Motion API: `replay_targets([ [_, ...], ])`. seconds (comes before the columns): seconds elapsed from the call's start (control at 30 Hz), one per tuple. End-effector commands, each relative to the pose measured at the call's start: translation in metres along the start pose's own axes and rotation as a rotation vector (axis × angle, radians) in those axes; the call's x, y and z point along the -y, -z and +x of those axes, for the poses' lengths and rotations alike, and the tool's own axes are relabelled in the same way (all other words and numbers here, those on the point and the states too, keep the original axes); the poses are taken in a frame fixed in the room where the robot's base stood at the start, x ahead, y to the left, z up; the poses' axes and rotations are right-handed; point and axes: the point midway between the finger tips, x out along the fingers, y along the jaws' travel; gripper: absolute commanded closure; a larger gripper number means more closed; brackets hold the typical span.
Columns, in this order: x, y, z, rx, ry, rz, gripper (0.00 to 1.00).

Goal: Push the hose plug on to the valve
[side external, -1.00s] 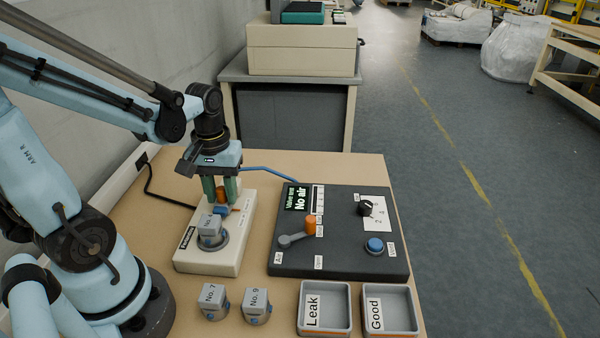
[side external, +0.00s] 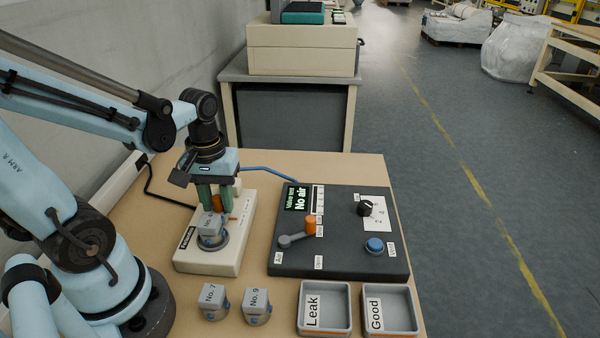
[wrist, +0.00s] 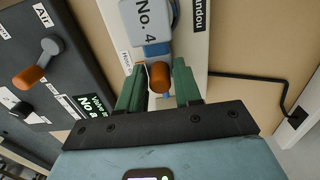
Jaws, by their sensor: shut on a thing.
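My gripper (side external: 216,207) has green fingers and is shut on the orange hose plug (wrist: 159,77). The grey valve marked No. 4 (side external: 210,229) sits in the round mount on the cream stand (side external: 240,230). In the wrist view the plug is lined up with the blue-grey port of valve No. 4 (wrist: 147,18), and its front end is at or very near the port. I cannot tell whether it is fully seated. In the side view the fingers hide much of the plug and the port. A blue hose (side external: 270,169) runs behind toward the dark panel.
The dark panel (side external: 340,255) right of the stand reads "No air" and has an orange-tipped lever (side external: 296,234), a black knob and a blue button. Valves No. 7 (side external: 213,301) and No. 9 (side external: 256,305) stand in front. Leak (side external: 325,331) and Good (side external: 405,331) trays are empty.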

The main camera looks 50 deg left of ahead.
Motion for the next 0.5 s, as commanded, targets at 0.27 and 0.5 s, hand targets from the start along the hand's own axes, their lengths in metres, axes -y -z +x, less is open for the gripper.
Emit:
replay_targets([
  [0.27, -0.0002, -0.0001, 0.0003, -0.001, -0.001, 0.0, 0.55],
  [0.5, -0.0001, 0.0, -0.0019, 0.0, -0.001, 0.0, 0.55],
])
